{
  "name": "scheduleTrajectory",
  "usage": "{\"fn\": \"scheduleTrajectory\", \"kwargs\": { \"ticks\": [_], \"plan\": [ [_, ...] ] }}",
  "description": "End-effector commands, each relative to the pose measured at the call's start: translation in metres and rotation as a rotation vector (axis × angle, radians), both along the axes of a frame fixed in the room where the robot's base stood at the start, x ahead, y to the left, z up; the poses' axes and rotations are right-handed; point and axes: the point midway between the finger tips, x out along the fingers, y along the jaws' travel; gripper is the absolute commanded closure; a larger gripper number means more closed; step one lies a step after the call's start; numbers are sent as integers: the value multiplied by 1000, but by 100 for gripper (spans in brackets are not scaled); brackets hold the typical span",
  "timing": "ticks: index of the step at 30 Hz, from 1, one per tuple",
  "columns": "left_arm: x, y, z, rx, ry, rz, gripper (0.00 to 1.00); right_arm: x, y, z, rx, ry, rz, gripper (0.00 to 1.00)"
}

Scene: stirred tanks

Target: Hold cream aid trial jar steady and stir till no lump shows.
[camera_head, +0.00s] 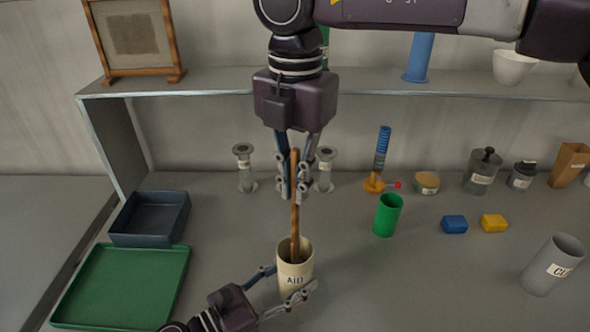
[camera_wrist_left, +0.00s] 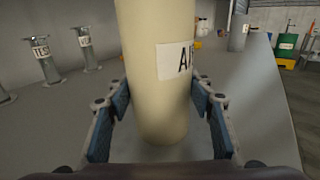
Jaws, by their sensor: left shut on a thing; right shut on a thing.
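The cream jar (camera_head: 294,272) labelled "AID" stands upright on the grey table. My left gripper (camera_head: 290,283) is around it low down and shut on it. The jar (camera_wrist_left: 158,65) also shows between the left fingers in the left wrist view. My right gripper (camera_head: 295,178) is above the jar, shut on a brown wooden stirring stick (camera_head: 296,215). The stick is nearly upright, its lower end inside the jar. The jar's contents are too dark and small to make out, so I cannot tell whether lumps show.
A green tray (camera_head: 121,287) and a dark blue tray (camera_head: 150,218) lie left. A green cup (camera_head: 388,215) and blue (camera_head: 454,224) and yellow blocks (camera_head: 493,223) stand right. A grey cylinder (camera_head: 552,264) is at the front right. A shelf (camera_head: 370,83) spans the back.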

Motion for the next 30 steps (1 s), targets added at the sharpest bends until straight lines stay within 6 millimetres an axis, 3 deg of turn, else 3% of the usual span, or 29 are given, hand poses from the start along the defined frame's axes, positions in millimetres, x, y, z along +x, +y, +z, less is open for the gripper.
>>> {"fn": "scheduleTrajectory", "kwargs": {
  "ticks": [30],
  "plan": [
    [0,0,0,0,0,0,78,0,0,-78,0,1,0,100]
  ]
}}
